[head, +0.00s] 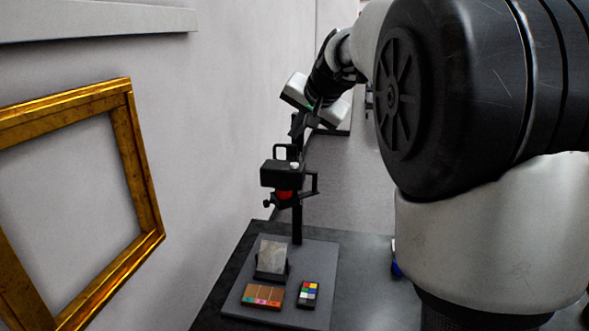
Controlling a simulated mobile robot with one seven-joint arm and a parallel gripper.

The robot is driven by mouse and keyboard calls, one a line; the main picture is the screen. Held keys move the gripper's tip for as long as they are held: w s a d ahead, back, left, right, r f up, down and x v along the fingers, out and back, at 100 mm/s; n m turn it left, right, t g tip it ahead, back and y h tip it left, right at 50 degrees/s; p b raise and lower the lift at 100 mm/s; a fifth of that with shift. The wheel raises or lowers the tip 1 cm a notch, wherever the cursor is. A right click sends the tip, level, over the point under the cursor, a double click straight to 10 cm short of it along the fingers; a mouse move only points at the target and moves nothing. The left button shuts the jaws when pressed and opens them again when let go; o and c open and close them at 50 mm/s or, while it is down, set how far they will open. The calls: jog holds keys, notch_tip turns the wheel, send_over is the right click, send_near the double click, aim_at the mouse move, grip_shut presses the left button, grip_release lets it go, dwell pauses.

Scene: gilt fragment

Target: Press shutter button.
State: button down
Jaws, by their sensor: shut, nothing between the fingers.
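A black camera (282,174) is mounted on a dark upright stand (297,222) above the table. A small pale round spot, which looks like the shutter button (294,165), shows on its top. A red part shows under the camera body. My gripper (297,134) is shut and empty, with its dark fingers pointing down above the camera's top, a little above the pale spot. The fingertips overlap the dark stand in the picture, so I cannot tell the exact gap.
A grey board (322,262) on the dark table (366,285) carries a greyish plate on a small stand (271,257), a brown colour strip (262,296) and a colour chart (308,294). A gilt frame (148,190) hangs on the left wall. My arm hides the right side.

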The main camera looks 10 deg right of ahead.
notch_tip(320, 180, down, 5)
jog(key=b, duration=0.3)
dwell(1.9)
jog(key=shift+f+b, duration=0.35)
jog(key=shift+b, duration=0.05)
jog(key=shift+f+b, duration=0.35)
jog(key=shift+f, duration=0.05)
dwell(0.4)
dwell(0.4)
jog(key=shift+r+p, duration=0.65)
jog(key=shift+r, duration=0.2)
notch_tip(320, 180, up, 5)
jog(key=p, duration=0.4)
